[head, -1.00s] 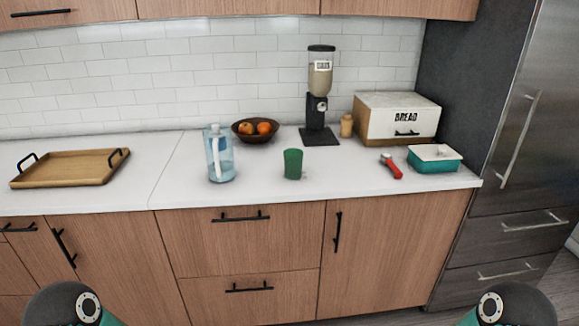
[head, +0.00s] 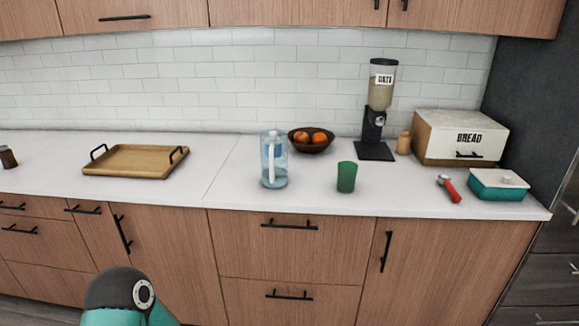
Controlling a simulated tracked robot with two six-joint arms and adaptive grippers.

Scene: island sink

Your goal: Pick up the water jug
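The water jug (head: 275,162) is a clear, bluish pitcher with a white handle. It stands upright on the white counter, left of the green cup and in front of the fruit bowl. Its handle faces toward me. Nothing is touching it. Part of my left arm shows at the bottom left, below the counter front. Neither of my grippers is in view.
A green cup (head: 346,177) stands close right of the jug, and a fruit bowl (head: 311,141) is behind. A wooden tray (head: 135,162) lies left. A cereal dispenser (head: 378,110), bread box (head: 462,138), red-handled tool (head: 449,188) and teal dish (head: 498,185) are right. Counter (head: 232,178) left of the jug is clear.

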